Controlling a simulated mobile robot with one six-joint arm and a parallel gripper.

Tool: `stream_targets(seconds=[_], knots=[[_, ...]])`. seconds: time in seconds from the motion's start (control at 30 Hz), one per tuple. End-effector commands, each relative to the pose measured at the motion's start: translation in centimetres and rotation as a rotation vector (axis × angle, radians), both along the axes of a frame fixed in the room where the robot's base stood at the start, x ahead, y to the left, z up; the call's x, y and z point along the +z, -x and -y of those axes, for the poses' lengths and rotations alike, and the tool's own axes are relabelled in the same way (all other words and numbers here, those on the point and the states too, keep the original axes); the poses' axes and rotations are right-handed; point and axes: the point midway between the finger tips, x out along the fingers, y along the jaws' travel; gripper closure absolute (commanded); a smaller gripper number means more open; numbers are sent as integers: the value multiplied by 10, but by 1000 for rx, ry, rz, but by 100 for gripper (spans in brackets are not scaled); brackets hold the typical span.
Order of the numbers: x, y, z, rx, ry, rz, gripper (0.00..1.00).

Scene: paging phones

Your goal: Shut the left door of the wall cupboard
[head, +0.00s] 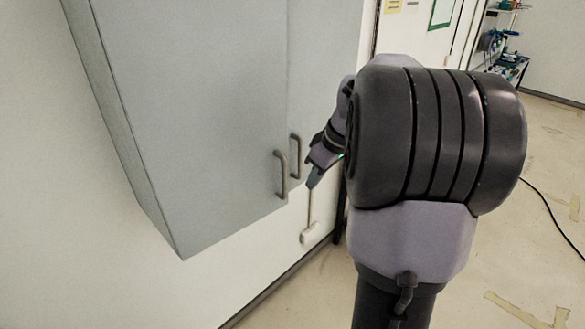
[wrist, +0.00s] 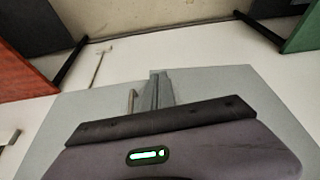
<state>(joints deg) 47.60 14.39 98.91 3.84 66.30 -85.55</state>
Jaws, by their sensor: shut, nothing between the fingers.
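The grey wall cupboard (head: 125,140) hangs at the left in the head view. Its left door (head: 205,120) fills most of its front, with a bar handle (head: 281,175) near the lower right corner. The left door's right edge looks slightly stepped from the right door (head: 318,70), which has its own handle (head: 295,156); I cannot tell exactly how far it stands open. My gripper (head: 312,182) is shut and empty, just right of both handles. In the wrist view my gripper (wrist: 157,80) shows before grey panels, with a handle (wrist: 131,100) beside the fingers. Contact is unclear.
A white socket box (head: 310,234) with a conduit is on the wall below the cupboard. My arm hides much of the right side. Shelving (head: 500,45) stands far back right; a black cable (head: 550,212) lies on the open floor. Red (wrist: 30,70) and green (wrist: 303,35) surfaces flank the wrist view.

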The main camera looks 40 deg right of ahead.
Motion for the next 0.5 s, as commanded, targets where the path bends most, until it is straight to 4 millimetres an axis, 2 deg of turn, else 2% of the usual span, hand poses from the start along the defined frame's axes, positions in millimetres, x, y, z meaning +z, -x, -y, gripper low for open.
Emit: stream_targets(seconds=[0.1,0.4,0.5], knots=[[-26,-9,-2,2,-3,-3,100],[-87,-33,-6,3,-1,-1,100],[-83,-52,-8,5,2,1,100]])
